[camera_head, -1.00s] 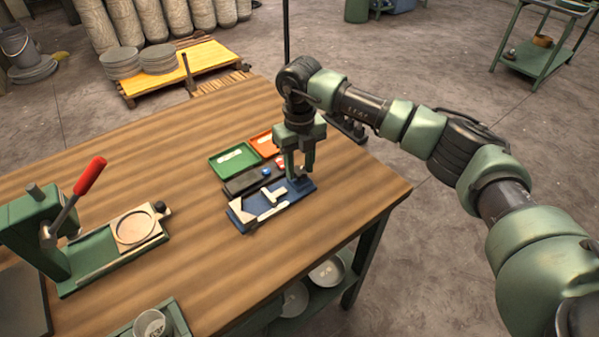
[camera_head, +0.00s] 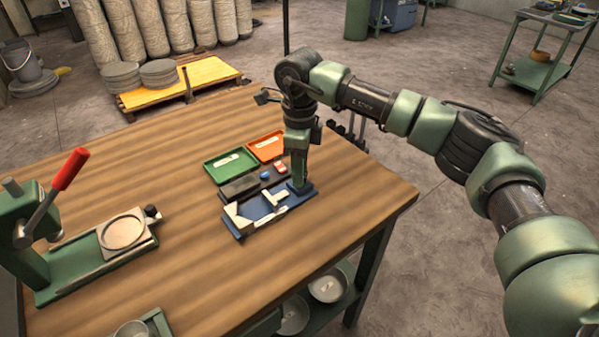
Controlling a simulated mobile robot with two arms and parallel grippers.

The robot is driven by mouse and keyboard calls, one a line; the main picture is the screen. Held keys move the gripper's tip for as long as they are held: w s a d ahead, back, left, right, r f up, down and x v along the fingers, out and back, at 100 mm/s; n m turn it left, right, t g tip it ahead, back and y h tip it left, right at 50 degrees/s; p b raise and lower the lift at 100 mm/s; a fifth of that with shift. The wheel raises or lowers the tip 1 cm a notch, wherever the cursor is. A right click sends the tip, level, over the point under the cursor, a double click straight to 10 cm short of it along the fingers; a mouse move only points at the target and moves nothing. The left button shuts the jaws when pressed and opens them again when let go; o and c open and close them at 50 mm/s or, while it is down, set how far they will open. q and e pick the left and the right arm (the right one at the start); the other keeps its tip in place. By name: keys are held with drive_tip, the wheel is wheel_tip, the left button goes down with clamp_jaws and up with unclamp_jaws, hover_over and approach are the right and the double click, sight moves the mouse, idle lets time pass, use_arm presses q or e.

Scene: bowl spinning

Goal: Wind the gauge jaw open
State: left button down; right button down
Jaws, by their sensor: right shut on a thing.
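The gauge (camera_head: 256,210) is a flat blue fixture on the wooden table, with a pale jaw piece at its left end and a white T-shaped piece (camera_head: 274,198) in its middle. My right gripper (camera_head: 299,186) points straight down at the right end of the gauge. I see it edge-on, shut on a small part of the gauge. The fingers hide that part. My left gripper is not in view.
A dark tray (camera_head: 240,187) holding small blue and red items lies just behind the gauge. Green (camera_head: 231,165) and orange (camera_head: 266,147) trays lie beyond it. A green lever press (camera_head: 45,230) stands at the left. The table between is clear.

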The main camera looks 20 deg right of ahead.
drive_tip(key=shift+n+b, duration=0.3)
drive_tip(key=shift+n, duration=0.7)
drive_tip(key=shift+r, duration=0.1)
drive_tip(key=c, duration=0.9)
unclamp_jaws()
wheel_tip(320, 180, up, 8)
drive_tip(key=shift+f+b, duration=0.1)
drive_tip(key=shift+b, duration=0.4)
drive_tip(key=shift+d, duration=0.1)
